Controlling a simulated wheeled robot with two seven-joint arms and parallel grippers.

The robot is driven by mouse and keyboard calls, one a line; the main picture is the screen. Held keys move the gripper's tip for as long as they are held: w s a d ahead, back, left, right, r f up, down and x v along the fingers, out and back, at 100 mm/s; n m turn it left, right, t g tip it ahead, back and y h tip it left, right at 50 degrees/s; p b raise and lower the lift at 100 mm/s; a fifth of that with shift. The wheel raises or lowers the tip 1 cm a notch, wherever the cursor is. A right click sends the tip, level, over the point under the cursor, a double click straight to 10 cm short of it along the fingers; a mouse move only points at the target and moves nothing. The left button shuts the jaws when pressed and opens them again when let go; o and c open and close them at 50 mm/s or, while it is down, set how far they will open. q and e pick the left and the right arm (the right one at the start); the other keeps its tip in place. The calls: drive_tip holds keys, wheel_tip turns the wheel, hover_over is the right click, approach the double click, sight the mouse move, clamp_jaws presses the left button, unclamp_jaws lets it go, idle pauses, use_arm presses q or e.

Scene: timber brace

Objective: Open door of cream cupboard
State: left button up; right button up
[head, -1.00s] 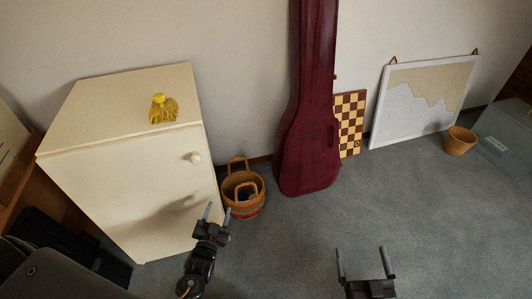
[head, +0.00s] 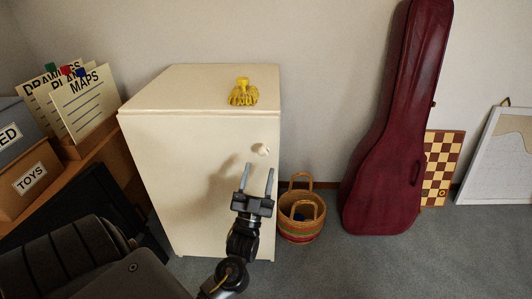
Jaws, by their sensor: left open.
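The cream cupboard (head: 190,150) stands against the wall, left of centre, with its door facing me and shut. Its round cream knob (head: 261,150) sits near the upper right edge of the door. My left gripper (head: 257,180) is in front of the door, just below the knob in the picture. Its two fingers are apart and point up toward the knob, with nothing between them. I cannot tell the exact gap between the fingertips and the knob. My right gripper is out of view.
A yellow mop head (head: 243,93) lies on the cupboard top. A woven basket (head: 301,218) stands on the floor close to its right side, beside a dark red guitar case (head: 385,150). A wooden shelf with boxes (head: 30,175) is at left. Grey carpet is clear at lower right.

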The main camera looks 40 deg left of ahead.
sight(264, 152)
use_arm(q)
drive_tip(key=x, duration=0.7)
clamp_jaws()
